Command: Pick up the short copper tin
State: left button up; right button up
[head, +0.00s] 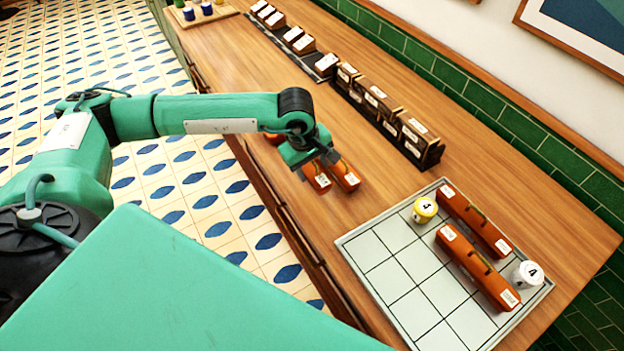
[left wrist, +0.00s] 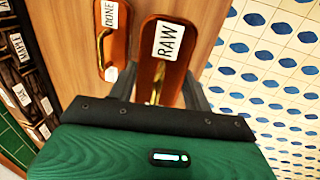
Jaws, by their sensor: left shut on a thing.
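My left gripper (head: 318,162) is low over the wooden counter and shut on a copper tin (head: 317,178) with a white label. In the left wrist view this tin (left wrist: 176,66) reads RAW and sits between the fingers; its lower part is hidden by the gripper. A second copper tin (head: 347,176) lies close beside it, apart from the fingers; in the left wrist view this tin (left wrist: 116,47) reads DONE and has a brass handle. I cannot tell whether the held tin is clear of the counter. My right gripper is not in view.
A gridded tray (head: 402,291) at right holds two long copper tins (head: 474,222) (head: 477,268), a yellow pot (head: 425,210) and a white pot (head: 528,273). A row of dark labelled boxes (head: 386,112) lines the back. Bare counter lies between tins and tray.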

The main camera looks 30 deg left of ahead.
pick_arm(q)
notch_tip(320, 180, up, 14)
jog(key=b, duration=0.3)
